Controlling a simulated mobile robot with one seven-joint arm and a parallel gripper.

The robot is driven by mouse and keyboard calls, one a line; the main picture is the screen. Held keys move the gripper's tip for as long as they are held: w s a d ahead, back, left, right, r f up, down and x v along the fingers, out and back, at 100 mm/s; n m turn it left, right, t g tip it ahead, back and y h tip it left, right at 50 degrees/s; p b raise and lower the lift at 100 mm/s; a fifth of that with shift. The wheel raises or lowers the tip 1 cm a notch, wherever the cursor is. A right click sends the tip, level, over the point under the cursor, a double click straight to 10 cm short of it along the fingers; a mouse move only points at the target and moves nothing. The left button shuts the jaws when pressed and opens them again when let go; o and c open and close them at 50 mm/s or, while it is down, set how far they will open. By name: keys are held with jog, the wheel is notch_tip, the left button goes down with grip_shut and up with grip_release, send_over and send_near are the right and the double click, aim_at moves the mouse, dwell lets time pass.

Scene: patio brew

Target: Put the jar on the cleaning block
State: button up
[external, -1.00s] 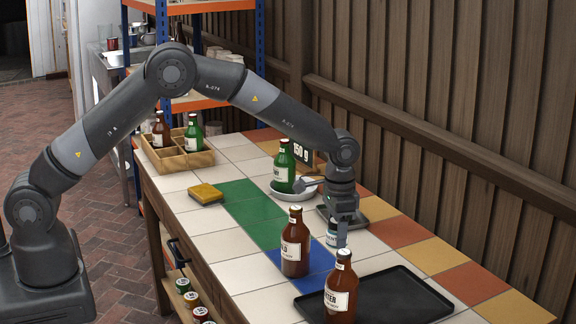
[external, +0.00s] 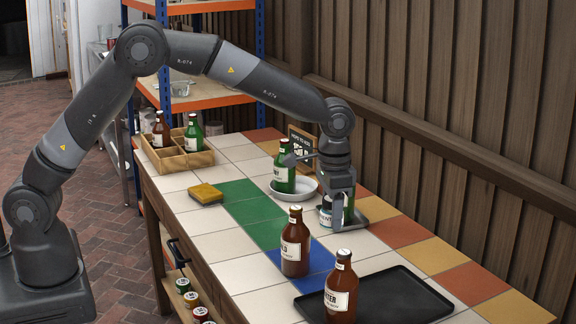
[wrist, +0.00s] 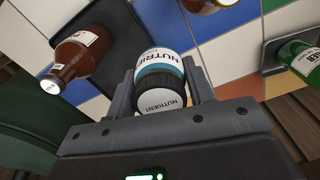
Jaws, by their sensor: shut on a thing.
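The jar (external: 326,219) is small, with a white and blue "Nutrient" label and a dark lid. My gripper (external: 334,224) is shut on it over the far half of the table. In the wrist view the jar (wrist: 160,80) sits between the two fingers (wrist: 162,90), lid toward the camera. Whether its base clears the tiles is hard to tell. The cleaning block (external: 205,194), yellow on top, lies flat on white tiles at the left, well apart from my gripper. It is not recognisable in the wrist view.
A wooden crate (external: 176,160) holds bottles. Green tiles (external: 250,208) are clear.

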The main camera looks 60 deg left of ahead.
notch_tip(320, 180, up, 4)
jog(key=shift+f, duration=0.1)
jog(key=w+a, duration=0.1)
jog(key=a, duration=1.3)
jog(key=n, duration=0.1)
send_over(205, 190)
notch_tip(205, 190, down, 12)
jog(key=shift+f, duration=2.1)
jog(key=shift+s+f, duration=0.1)
